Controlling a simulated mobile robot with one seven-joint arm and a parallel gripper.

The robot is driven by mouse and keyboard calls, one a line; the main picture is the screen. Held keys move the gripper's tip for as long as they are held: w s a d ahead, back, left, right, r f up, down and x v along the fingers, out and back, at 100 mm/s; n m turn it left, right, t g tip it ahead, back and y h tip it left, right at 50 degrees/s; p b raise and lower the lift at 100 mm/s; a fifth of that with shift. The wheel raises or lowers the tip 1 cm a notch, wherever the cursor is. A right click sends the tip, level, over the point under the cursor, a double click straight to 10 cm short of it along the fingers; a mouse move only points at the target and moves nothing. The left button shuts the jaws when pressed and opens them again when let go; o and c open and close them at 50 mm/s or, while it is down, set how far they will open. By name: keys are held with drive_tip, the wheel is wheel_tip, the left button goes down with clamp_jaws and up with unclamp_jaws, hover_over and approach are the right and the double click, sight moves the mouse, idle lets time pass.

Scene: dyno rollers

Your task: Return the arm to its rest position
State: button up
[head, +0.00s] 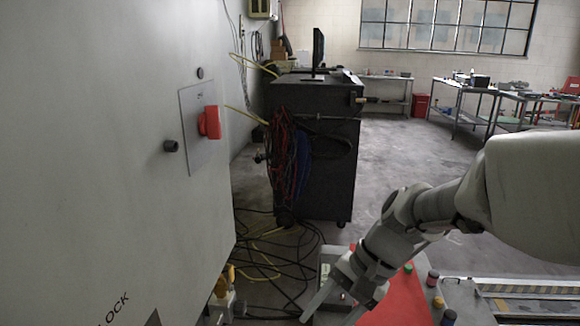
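My arm (418,210) reaches in from the right edge of the head view and bends down toward the bottom middle. My gripper (331,312) hangs low at the bottom of the view, over a control box with a red panel (402,302). Its two fingers look spread apart, with nothing seen between them. The fingertips are close to the bottom edge of the picture, and I cannot tell whether they touch the box.
A large pale cabinet (90,150) with a red rotary switch (209,122) fills the left side. A dark wheeled cabinet (335,185) with hanging cables stands behind. Black and yellow cables (265,265) lie on the floor. Open floor (400,150) extends toward workbenches (458,100).

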drive_tip(key=s+d+r+n+t+h, duration=0.6)
drive_tip(key=s+d+r+n+t, duration=0.1)
drive_tip(key=s+d+r, duration=0.15)
wheel_tip(320, 180, up, 12)
drive_tip(key=p, duration=1.3)
drive_tip(key=shift+w+a+g, duration=0.15)
drive_tip(key=shift+g, duration=0.15)
